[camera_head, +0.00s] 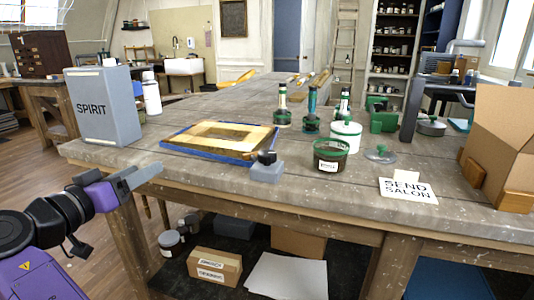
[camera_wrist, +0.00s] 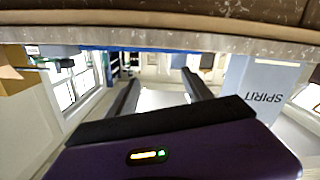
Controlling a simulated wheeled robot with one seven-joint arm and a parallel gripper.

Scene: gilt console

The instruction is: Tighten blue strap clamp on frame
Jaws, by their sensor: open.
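The gilt frame (camera_head: 196,139) lies flat on the workbench in the head view. A blue strap (camera_head: 187,151) runs around its outer edge. At its near right corner sits a grey clamp block with a black knob (camera_head: 267,157), seemingly the strap clamp. My gripper (camera_head: 140,178) is open and empty, off the near left edge of the bench and apart from the frame. In the wrist view, which is upside down, my gripper (camera_wrist: 158,88) shows two spread dark fingers. A thin blue strip, probably the strap, shows at the bench edge there.
The workbench (camera_head: 365,218) has a tall grey SPIRIT can (camera_head: 105,108) and white bottle (camera_head: 151,93) left of the frame. Right of it stand a dark jar (camera_head: 331,156), a white pot (camera_head: 346,136), bottles, a SEND SALON card (camera_head: 407,191) and a cardboard box (camera_head: 500,130).

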